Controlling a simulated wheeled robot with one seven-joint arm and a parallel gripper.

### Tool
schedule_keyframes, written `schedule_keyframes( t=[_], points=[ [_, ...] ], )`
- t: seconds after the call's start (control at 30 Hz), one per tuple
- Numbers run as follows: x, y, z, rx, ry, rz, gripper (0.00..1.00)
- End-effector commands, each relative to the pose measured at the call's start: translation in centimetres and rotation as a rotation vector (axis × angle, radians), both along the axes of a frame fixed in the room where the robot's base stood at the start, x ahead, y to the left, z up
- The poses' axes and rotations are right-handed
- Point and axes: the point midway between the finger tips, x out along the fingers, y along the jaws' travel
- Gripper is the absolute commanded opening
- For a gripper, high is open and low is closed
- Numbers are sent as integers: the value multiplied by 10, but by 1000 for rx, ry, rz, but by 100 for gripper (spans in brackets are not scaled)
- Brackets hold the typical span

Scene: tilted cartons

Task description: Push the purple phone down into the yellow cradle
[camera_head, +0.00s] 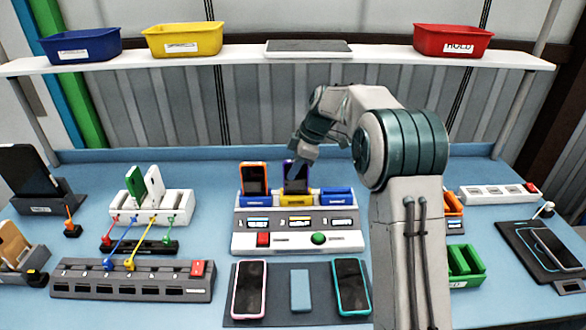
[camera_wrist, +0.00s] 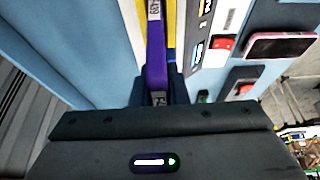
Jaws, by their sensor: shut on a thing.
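The purple phone (camera_head: 296,186) stands upright, with a slight backward lean, at the yellow cradle (camera_head: 297,200) in the middle of the white dock. My gripper (camera_head: 302,158) is at the phone's top edge, reaching in from above and behind, and is shut on it. In the wrist view the phone's purple edge (camera_wrist: 156,65) runs away from between my dark fingers (camera_wrist: 158,98), and a strip of the yellow cradle (camera_wrist: 171,22) shows beside it. How deep the phone's lower end sits cannot be told.
An orange phone (camera_head: 254,179) stands in the blue cradle to the left; the right blue cradle (camera_head: 338,197) is empty. A red button (camera_head: 263,239) and a green button (camera_head: 319,238) are on the dock front. Two phones lie on the dark mat (camera_head: 271,306) in front.

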Motion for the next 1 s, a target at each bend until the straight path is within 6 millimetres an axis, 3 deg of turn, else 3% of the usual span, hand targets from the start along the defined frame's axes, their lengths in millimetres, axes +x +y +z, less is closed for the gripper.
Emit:
schedule_keyframes(
  t=[0.87,0.9,1.0],
  points=[
    [0,0,-8,-1,2,0,0],
    [0,0,-8,-1,2,0,16],
    [0,0,-8,-1,2,0,39]
  ],
)
